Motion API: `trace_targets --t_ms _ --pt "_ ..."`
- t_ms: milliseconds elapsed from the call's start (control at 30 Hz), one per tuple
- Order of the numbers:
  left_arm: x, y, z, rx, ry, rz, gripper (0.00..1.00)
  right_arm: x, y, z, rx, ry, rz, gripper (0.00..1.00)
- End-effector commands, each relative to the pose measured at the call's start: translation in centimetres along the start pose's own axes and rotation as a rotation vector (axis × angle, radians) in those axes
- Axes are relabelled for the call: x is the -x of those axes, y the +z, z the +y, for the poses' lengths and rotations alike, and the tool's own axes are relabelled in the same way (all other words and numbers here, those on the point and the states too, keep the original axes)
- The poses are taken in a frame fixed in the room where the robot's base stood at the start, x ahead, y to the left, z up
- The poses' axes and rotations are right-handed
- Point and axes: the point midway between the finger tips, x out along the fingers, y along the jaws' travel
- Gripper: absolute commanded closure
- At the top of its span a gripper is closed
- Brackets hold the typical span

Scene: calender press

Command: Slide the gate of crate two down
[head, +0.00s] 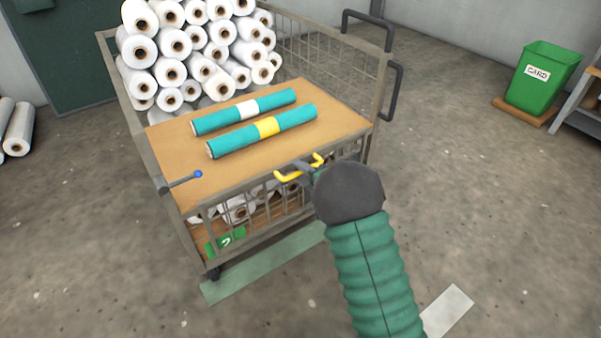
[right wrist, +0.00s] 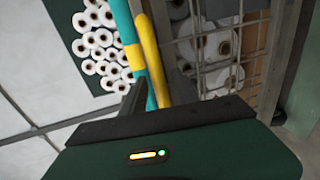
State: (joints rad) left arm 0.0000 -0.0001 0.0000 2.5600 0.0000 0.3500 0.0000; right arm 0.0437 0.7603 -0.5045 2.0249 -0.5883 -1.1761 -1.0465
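Crate two is a wire-mesh trolley (head: 384,82) with a green label (head: 226,241) reading 2 at its lower front. Its front gate has a yellow handle (head: 284,177) close to the front edge of a brown board. My right gripper (head: 303,168) is at this handle, partly hidden behind its own dark wrist. In the right wrist view the yellow handle (right wrist: 151,58) runs down between the dark fingers (right wrist: 158,92), which look apart; contact is unclear. The gate's mesh is partly hidden by my right arm. My left gripper is not in view.
Two teal rolls, one with a white band (head: 212,122) and one with a yellow band (head: 236,142), lie on the board (head: 172,146). White rolls (head: 171,72) are stacked behind. A blue-knobbed lever (head: 182,182) sticks out at the left front. A green bin (head: 544,79) stands far right.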

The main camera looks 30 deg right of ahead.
Motion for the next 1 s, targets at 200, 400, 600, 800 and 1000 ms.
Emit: trace_targets --t_ms 200,400,600,800,1000 --pt "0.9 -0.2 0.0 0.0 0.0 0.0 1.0 1.2 0.0 0.3 -0.002 -0.001 0.0 0.64" --pt "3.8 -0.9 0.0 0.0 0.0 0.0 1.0 6.3 0.1 0.7 -0.005 -0.004 -0.005 0.64" --pt "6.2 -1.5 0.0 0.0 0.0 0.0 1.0 12.2 0.1 0.5 -0.004 -0.005 -0.005 0.64" --pt "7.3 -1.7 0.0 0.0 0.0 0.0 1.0 16.0 0.1 0.1 -0.002 -0.003 -0.002 0.64" --pt "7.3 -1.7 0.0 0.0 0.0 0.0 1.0 16.9 0.0 -0.1 -0.001 -0.001 0.0 0.64"
